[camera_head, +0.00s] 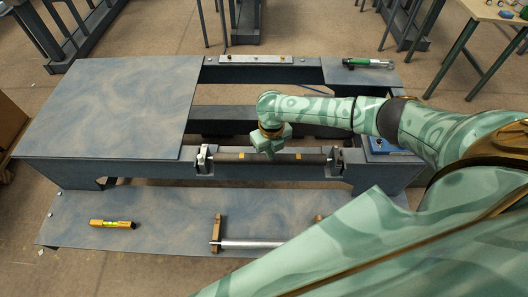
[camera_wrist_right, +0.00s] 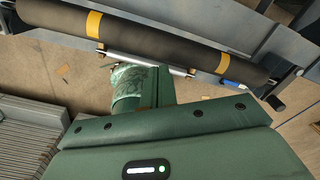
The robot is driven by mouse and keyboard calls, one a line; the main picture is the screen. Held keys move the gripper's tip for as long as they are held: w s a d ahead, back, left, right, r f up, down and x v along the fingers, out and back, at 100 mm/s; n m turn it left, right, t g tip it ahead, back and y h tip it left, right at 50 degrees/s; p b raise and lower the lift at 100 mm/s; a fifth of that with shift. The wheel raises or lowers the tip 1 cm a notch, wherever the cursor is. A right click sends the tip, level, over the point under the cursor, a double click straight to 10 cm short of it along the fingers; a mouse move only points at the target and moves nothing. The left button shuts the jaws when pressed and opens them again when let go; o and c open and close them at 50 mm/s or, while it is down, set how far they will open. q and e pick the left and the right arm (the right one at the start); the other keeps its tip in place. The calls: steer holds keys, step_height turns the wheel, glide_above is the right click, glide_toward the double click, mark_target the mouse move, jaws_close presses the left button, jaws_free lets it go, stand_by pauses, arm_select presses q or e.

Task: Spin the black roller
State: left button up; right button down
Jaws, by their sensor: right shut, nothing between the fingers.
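The black roller (camera_head: 225,157) lies level between two end brackets on the front beam of the blue-grey frame. It carries yellow bands, and it also crosses the top of the right wrist view (camera_wrist_right: 150,40). My right gripper (camera_head: 271,153) is shut and empty, pointing down at the roller near its middle. From the head view I cannot tell whether its tip touches the roller. In the wrist view a gap shows between the green gripper parts and the roller. My left gripper is not in view.
A silver rod (camera_head: 253,244) rests on wooden blocks on the lower shelf (camera_head: 160,215), beside a yellow level (camera_head: 112,224). A flat panel (camera_head: 110,105) covers the frame's left side. A green-handled tool (camera_head: 368,63) lies at the back right. My right arm covers the right front.

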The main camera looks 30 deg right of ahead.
steer(key=shift+w, duration=0.1)
steer(key=shift+w+d+f+b, duration=0.1)
steer(key=shift+w+d+b, duration=0.45)
steer(key=shift+w+b, duration=0.3)
steer(key=shift+w+d, duration=0.2)
steer(key=shift+w, duration=0.1)
steer(key=shift+f+b, duration=0.85)
steer(key=shift+f, duration=0.25)
